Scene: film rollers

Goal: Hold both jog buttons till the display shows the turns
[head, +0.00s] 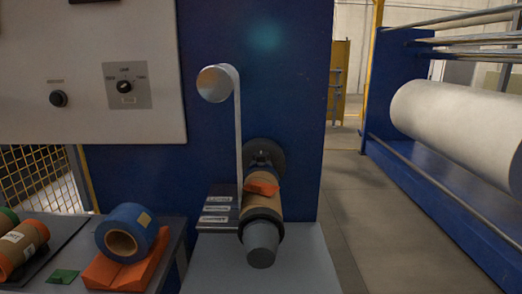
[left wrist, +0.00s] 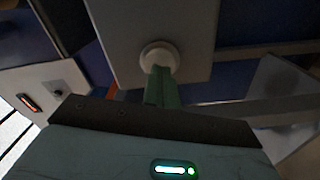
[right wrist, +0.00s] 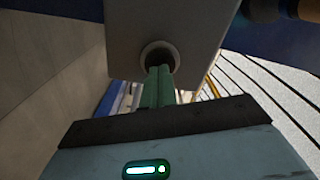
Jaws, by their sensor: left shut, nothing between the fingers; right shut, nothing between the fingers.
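In the left wrist view, a pale round jog button ring (left wrist: 159,54) sits on a grey box. My left gripper (left wrist: 160,70) is shut and empty, with its green fingertips at that ring. In the right wrist view, a similar jog button ring (right wrist: 159,52) with a dark middle sits on another grey box. My right gripper (right wrist: 159,70) is shut and empty, with its fingertips at the ring. The fingers cover part of each button, so I cannot tell how far either is pressed. Neither gripper shows in the head view. No readable display shows; only a dark edge (head: 92,1) tops the panel.
A strip runs from a metal roller (head: 214,84) down to a brown core (head: 262,204) with an orange piece on it. A control panel (head: 60,120) has knobs. Floor is open at right.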

